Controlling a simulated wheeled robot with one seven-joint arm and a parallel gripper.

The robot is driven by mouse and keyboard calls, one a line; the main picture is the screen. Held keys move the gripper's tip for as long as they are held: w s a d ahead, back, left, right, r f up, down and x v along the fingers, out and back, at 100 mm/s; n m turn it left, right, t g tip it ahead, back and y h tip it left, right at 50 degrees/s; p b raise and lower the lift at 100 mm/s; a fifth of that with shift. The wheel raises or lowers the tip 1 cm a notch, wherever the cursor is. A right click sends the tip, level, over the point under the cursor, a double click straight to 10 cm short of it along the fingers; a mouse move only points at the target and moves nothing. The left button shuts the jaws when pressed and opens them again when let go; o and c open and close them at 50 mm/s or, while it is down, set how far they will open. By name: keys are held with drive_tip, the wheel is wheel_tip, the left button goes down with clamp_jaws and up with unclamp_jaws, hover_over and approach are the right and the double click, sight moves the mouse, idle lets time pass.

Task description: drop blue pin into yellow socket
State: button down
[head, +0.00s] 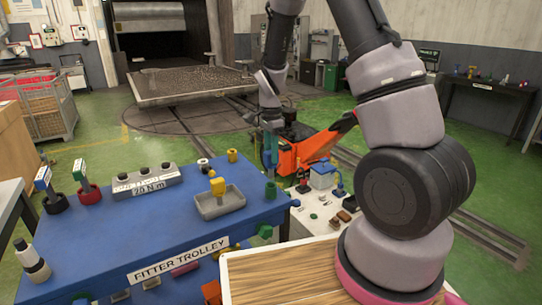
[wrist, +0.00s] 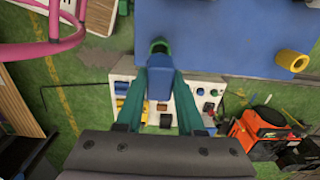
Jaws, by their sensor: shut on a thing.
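The blue pin (wrist: 159,84) is between the two teal fingers of my gripper (wrist: 162,92) in the wrist view. In the head view my gripper (head: 270,146) hangs over the right edge of the blue trolley, its fingers pointing down. The yellow socket (head: 232,155) stands upright on the trolley's far right part, left of my gripper. It also shows in the wrist view (wrist: 292,60), to the right of the pin and apart from it. A green socket (head: 270,190) stands at the trolley's right edge below my gripper. The pin's lower end is hard to make out.
A grey tray (head: 220,205) with a yellow piece stands on the blue trolley (head: 150,235). A white cart (head: 318,215) with small parts and an orange machine (head: 306,148) stand right.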

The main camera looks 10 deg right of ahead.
drive_tip(key=shift+r, duration=2.55)
